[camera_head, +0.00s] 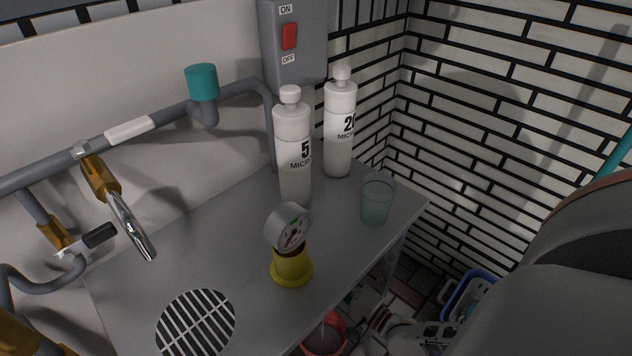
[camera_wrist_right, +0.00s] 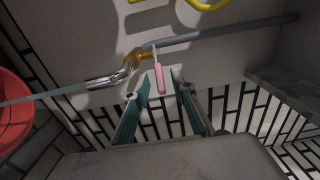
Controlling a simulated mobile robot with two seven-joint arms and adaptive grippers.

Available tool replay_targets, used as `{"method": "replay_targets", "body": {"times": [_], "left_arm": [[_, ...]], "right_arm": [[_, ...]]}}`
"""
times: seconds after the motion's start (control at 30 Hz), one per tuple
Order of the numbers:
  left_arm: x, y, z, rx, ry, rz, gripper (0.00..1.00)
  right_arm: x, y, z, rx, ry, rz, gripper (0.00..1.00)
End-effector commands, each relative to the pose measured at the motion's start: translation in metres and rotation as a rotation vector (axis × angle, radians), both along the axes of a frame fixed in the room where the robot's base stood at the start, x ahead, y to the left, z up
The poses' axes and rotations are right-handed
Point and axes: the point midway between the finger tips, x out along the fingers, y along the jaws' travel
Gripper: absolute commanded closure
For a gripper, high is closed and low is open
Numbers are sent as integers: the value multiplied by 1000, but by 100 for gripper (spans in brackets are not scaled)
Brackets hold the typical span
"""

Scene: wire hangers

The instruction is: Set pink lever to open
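The pink lever (camera_wrist_right: 159,76) shows in the right wrist view, joined to a brass valve (camera_wrist_right: 140,56) on a grey pipe. The lever points away from the pipe, roughly across it, toward my gripper. My right gripper (camera_wrist_right: 162,77) is open, with its teal fingers apart. The lever appears between the fingertips in the picture; I cannot tell whether they touch it or how deep it is. The pink lever does not show in the head view. My left gripper is in neither view.
A grey counter (camera_head: 220,250) holds two white bottles, a yellow-based gauge (camera_head: 291,255) and a glass (camera_head: 376,204). A brass faucet (camera_head: 98,175) and a black-handled valve (camera_head: 98,236) are at left. A red round object (camera_wrist_right: 14,108) is left in the wrist view.

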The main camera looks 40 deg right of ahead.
Motion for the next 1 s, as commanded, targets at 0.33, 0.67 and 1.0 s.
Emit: {"method": "replay_targets", "body": {"times": [0.33,0.67,1.0], "left_arm": [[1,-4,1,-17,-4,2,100],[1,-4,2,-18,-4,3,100],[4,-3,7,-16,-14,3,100]], "right_arm": [[31,3,-1,-1,2,0,75],[32,3,-1,-1,2,1,96],[32,5,2,2,-3,-28,100]]}}
